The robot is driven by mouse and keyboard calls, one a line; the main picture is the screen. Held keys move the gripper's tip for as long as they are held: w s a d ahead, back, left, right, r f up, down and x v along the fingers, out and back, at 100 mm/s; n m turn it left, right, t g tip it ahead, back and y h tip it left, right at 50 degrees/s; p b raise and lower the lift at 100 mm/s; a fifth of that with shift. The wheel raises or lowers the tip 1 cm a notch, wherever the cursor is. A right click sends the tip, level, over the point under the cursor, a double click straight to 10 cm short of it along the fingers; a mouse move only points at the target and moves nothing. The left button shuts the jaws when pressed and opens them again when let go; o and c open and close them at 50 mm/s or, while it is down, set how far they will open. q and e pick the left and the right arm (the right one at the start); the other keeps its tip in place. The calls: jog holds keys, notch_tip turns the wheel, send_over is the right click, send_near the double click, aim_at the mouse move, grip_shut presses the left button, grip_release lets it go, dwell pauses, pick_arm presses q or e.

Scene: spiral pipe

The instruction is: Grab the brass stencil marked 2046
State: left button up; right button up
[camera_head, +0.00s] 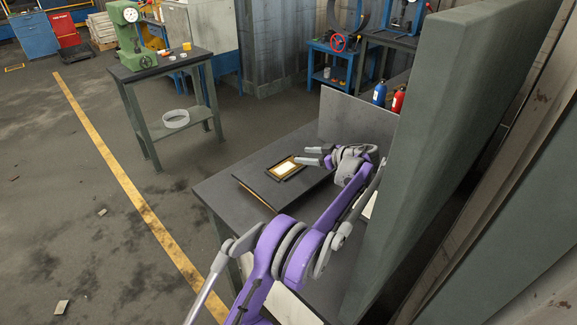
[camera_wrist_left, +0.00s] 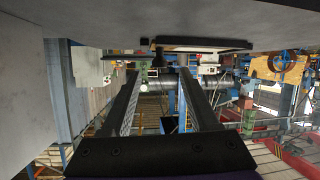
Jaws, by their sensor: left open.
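A small plate with a bright brass-coloured middle and a dark frame (camera_head: 285,168) lies on a dark board on the workbench in the head view. No marking on it can be read, so I cannot confirm it is the 2046 stencil. In the left wrist view, a flat dark-edged piece with a pale tan strip (camera_wrist_left: 203,44) shows edge-on at the top; it may be the same plate. My left gripper (camera_head: 304,156) is open just to the right of the plate, apparently empty. Its two dark fingers (camera_wrist_left: 160,75) stand apart in the wrist view. My right gripper is not in view.
The dark board (camera_head: 258,190) lies on the grey workbench (camera_head: 215,190). A grey back panel (camera_head: 350,118) and a tall green-grey partition (camera_head: 440,130) bound it at the back and right. Blue (camera_head: 380,93) and red (camera_head: 398,99) bottles stand behind. The bench's front-left is clear.

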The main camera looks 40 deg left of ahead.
aim_at(298, 155)
pick_arm(q)
jog(key=x, duration=0.5)
jog(key=shift+f, duration=0.15)
jog(key=shift+d, duration=0.1)
grip_shut()
